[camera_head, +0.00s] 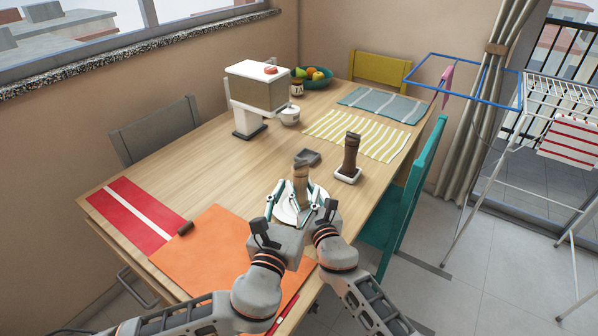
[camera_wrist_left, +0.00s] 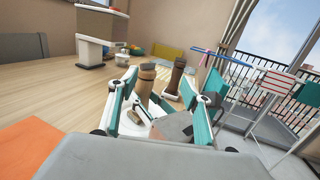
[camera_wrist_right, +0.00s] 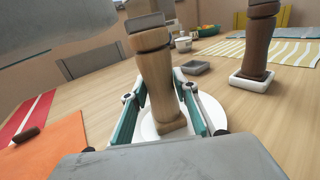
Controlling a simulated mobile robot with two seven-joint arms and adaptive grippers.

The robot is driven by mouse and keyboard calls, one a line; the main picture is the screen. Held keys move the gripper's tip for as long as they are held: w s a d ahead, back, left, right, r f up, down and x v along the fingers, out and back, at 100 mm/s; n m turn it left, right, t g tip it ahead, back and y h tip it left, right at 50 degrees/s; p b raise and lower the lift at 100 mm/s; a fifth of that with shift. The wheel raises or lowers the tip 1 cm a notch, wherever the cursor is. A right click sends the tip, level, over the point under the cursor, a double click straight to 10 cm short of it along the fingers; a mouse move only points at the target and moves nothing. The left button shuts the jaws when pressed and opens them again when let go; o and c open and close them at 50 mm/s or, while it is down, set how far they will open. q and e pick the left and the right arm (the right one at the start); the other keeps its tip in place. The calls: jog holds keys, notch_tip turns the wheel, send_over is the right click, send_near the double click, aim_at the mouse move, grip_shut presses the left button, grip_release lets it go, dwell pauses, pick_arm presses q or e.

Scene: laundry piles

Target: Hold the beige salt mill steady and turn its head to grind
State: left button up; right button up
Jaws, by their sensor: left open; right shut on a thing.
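The beige salt mill (camera_head: 301,180) stands upright on a white plate (camera_head: 283,213) near the table's right edge. In the right wrist view the mill (camera_wrist_right: 160,88) rises between the fingers of my right gripper (camera_wrist_right: 157,98), which is shut on its lower body. In the head view my left gripper (camera_head: 283,203) and right gripper (camera_head: 318,208) are close together in front of the mill.
A dark brown mill (camera_head: 351,150) stands on a white square tray (camera_head: 346,177) behind and right. A small grey dish (camera_head: 308,156) lies nearby. An orange mat (camera_head: 205,250) covers the near table. A teal chair (camera_head: 405,195) stands at the right edge. The table's middle left is clear.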

aim_at(298, 174)
pick_arm(q)
jog(key=shift+n+y, duration=0.4)
jog(key=shift+y, duration=0.5)
jog(key=w, duration=0.3)
jog(key=w+f, duration=0.1)
jog(key=w, duration=0.3)
jog(key=w+f, duration=0.1)
jog(key=w, duration=0.2)
jog(key=shift+w+d, duration=0.25)
jog(key=shift+w, duration=0.1)
jog(key=c, duration=1.1)
